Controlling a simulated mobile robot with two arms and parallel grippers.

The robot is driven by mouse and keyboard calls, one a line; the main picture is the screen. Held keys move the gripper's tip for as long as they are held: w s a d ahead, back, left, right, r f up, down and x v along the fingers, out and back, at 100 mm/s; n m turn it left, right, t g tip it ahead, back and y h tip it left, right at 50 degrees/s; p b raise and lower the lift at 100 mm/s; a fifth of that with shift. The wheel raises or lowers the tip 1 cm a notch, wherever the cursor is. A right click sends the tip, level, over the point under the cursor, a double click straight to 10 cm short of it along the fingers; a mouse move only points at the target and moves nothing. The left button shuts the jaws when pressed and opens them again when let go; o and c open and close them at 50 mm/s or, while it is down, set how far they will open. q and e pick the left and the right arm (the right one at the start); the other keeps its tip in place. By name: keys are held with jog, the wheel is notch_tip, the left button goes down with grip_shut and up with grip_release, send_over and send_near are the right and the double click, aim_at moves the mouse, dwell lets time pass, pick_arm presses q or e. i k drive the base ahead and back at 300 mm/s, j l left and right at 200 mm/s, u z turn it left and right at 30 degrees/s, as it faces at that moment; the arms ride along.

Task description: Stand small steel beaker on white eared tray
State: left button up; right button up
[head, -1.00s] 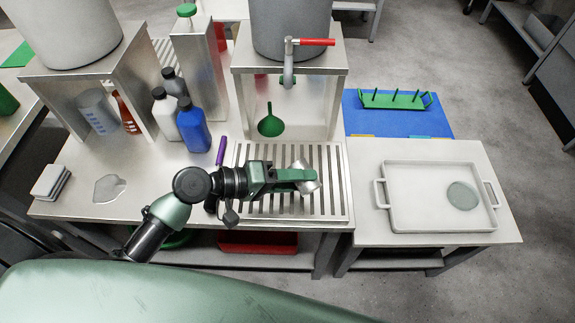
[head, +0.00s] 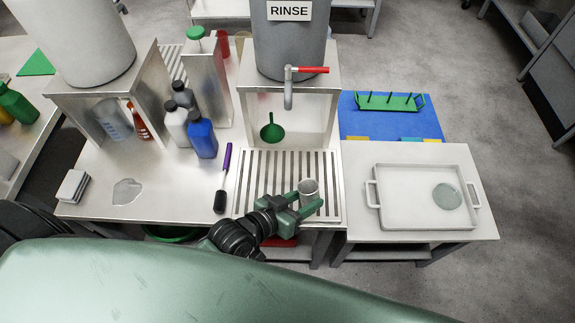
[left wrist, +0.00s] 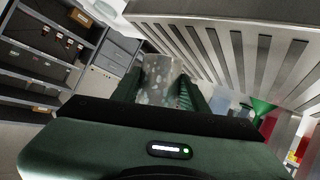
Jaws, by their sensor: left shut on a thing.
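The small steel beaker (head: 309,187) is between the fingers of my left gripper (head: 306,200), over the front of the slatted drain rack. It looks roughly upright, its top facing the head camera. In the left wrist view the beaker (left wrist: 158,80) shows as a speckled shiny cylinder between the two green fingers. Its lower part is partly hidden by the fingers in the head view. The white eared tray (head: 381,203) lies on the right-hand table, to the right of the gripper and apart from it. My right gripper is not in view.
A round grey-green disc (head: 447,196) lies in the tray's right part; its left part is bare. The drain rack (head: 262,180) stands below the red-handled tap (head: 300,70). A black-and-purple brush (head: 222,190) lies left of the rack. A green rack (head: 390,101) sits on the blue mat behind.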

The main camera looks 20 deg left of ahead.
aim_at(401, 198)
jog(key=i+l, duration=0.15)
jog(key=l, duration=0.2)
jog(key=i+l, duration=0.15)
jog(key=l, duration=0.2)
jog(key=i+l, duration=0.1)
jog(key=l, duration=0.25)
jog(key=i+l, duration=0.15)
jog(key=l, duration=0.2)
jog(key=i+l, duration=0.15)
jog(key=l, duration=0.2)
